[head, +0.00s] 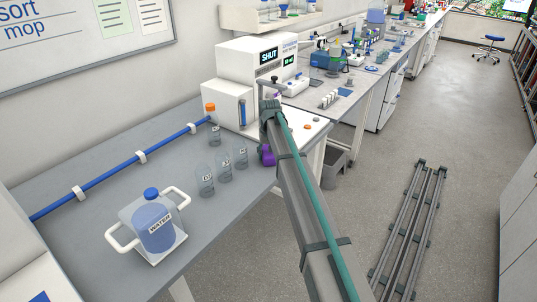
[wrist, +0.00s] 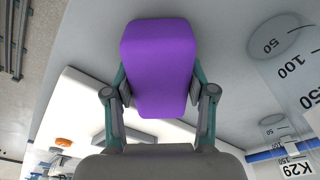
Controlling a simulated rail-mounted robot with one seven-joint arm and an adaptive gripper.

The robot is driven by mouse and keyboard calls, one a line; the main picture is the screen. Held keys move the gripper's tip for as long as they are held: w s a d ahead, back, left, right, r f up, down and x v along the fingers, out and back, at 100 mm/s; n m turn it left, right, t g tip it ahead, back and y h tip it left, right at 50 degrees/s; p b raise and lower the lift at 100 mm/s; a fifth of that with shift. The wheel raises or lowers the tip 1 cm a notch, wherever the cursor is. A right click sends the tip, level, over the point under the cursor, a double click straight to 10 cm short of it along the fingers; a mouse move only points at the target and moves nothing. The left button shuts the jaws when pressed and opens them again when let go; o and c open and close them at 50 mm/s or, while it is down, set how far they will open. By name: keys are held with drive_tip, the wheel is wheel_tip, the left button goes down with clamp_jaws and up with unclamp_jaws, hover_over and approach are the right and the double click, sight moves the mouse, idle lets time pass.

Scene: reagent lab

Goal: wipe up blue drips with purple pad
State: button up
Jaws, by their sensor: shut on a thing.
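My gripper (wrist: 160,94) is shut on the purple pad (wrist: 158,60), with one finger against each side of it. In the head view the purple pad (head: 267,155) shows at the right edge of the grey bench (head: 95,195), partly hidden by my arm. The pad is close to the glass vessels; I cannot tell whether it touches the bench. I make out no blue drips in either view; my arm hides part of the bench's right side.
Several clear labelled glass vessels (head: 224,166) stand left of the pad. A blue WATER jug (head: 155,230) sits in a white-handled carrier at the front. A white machine (head: 250,62) displaying SHUT stands behind. A blue pipe (head: 110,172) runs along the wall. The bench's left middle is clear.

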sight(264, 148)
drive_tip(key=shift+w+a, duration=0.7)
drive_tip(key=shift+a, duration=0.35)
wheel_tip(264, 148, up, 4)
drive_tip(key=shift+s+d+f+p, duration=0.1)
drive_tip(key=shift+s+f+p, duration=0.1)
drive_tip(key=shift+p, duration=0.55)
drive_tip(key=shift+w+r+p, duration=0.1)
drive_tip(key=shift+r+p, duration=0.9)
drive_tip(key=shift+r, duration=1.3)
